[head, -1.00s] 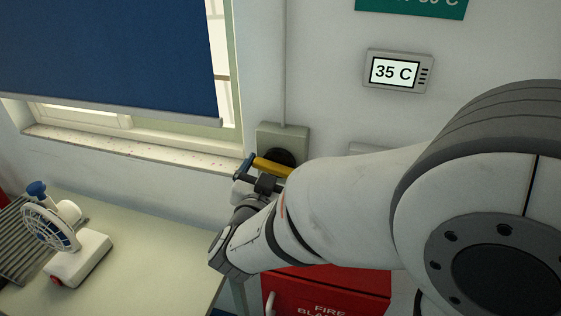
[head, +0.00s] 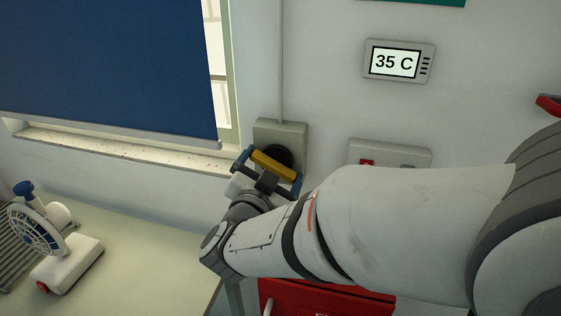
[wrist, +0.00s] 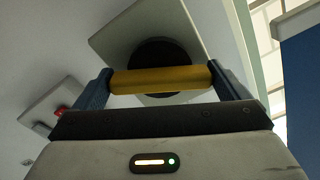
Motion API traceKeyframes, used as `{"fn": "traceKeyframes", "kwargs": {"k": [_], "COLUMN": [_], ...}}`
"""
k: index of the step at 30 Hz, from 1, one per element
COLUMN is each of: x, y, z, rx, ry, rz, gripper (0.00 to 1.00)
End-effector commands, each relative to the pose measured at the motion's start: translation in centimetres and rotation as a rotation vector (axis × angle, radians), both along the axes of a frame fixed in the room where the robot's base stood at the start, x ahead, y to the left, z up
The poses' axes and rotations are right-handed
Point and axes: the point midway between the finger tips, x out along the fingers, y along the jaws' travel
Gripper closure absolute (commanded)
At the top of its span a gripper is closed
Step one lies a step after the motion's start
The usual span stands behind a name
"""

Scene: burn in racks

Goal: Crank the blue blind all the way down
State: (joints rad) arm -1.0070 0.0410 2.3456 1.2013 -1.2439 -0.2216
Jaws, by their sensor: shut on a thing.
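The blue blind (head: 105,65) hangs over the window at the upper left in the head view. Its pale bottom bar is a little above the window sill, with a narrow gap between them. A beige crank box (head: 293,134) with a dark round hub is on the wall right of the window. My gripper (head: 271,166) is shut on the yellow crank handle (head: 274,166) in front of the hub. In the wrist view the yellow handle (wrist: 160,79) lies between the two blue-grey fingers, and the box (wrist: 118,38) is behind it.
The window sill (head: 120,148) runs below the blind. A white fan (head: 67,263) stands on the table (head: 150,265) at lower left. A thermostat (head: 397,61) reads 35 C. A red cabinet (head: 325,296) is below my arm, and a switch box (head: 390,153) is behind it.

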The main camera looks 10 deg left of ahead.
Motion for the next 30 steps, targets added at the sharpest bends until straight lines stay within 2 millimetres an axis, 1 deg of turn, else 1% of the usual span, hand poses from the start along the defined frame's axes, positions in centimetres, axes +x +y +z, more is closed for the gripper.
{"fn": "traceKeyframes", "kwargs": {"k": [3, 4, 6, 12, 16, 24, 30], "x": [0.0, 0.0, 0.0, 0.0, -0.9, -5.0, -7.2], "y": [0.0, 0.0, 0.0, 0.0, 0.1, 0.5, 0.6], "z": [-0.1, -0.1, 0.0, 0.0, 0.0, -0.1, -0.1], "rx": [-0.002, -0.002, -0.003, -0.003, -0.002, -0.001, -0.002], "ry": [0.002, 0.002, 0.002, 0.002, 0.000, 0.001, 0.002], "rz": [0.000, 0.000, 0.000, 0.000, 0.002, 0.005, 0.003], "gripper": [0.28, 0.04, 0.00, 0.00, 0.00, 0.00, 0.00]}}
